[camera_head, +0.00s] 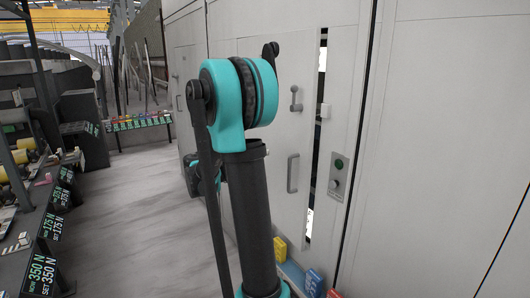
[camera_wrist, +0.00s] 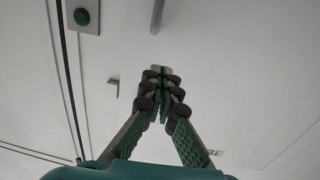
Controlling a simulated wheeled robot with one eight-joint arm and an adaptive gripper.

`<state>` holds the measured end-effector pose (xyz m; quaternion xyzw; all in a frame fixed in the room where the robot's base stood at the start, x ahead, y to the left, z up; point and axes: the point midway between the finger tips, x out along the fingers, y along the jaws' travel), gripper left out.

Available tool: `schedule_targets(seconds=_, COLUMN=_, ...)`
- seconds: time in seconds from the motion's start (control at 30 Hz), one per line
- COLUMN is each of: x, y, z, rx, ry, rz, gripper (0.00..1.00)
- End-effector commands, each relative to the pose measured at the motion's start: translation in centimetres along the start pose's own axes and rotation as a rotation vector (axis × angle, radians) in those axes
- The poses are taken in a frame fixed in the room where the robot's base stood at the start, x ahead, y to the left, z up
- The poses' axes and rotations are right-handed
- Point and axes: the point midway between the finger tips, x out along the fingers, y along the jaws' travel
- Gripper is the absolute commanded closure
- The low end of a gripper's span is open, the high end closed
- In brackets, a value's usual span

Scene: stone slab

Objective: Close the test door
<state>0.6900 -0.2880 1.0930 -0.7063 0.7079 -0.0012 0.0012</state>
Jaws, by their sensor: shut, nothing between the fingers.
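The test door (camera_head: 270,135) is a pale panel in the white wall, with a grey bar handle (camera_head: 292,172) and a small grey latch knob (camera_head: 296,98). A narrow dark gap with bright patches shows along its right edge in the head view, so it stands ajar there. In the wrist view, my gripper (camera_wrist: 161,78) is shut and empty, its fingertips together in front of a pale surface. A grey bar end (camera_wrist: 157,15) shows above the fingertips. I cannot tell whether they touch the surface. My arm hides the gripper in the head view.
A control plate with a green button (camera_head: 338,164) is right of the gap; the button also shows in the wrist view (camera_wrist: 82,17). Yellow, blue and red blocks (camera_head: 314,281) stand at the wall's foot. Benches with displays (camera_head: 43,270) line the left. Floor between is clear.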

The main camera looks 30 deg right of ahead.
Motion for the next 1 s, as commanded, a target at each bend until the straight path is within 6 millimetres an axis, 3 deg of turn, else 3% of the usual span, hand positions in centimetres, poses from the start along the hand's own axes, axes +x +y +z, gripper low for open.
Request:
schedule_targets(seconds=0.4, x=8.1, y=0.1, z=0.0, rx=-0.003, ry=0.0, rz=0.003, gripper=1.0)
schedule_targets(seconds=0.6, x=11.1, y=0.0, z=0.1, rx=-0.003, ry=0.0, rz=0.001, gripper=1.0)
schedule_targets(seconds=1.0, x=12.5, y=0.0, z=0.0, rx=-0.003, ry=0.0, rz=-0.002, gripper=1.0)
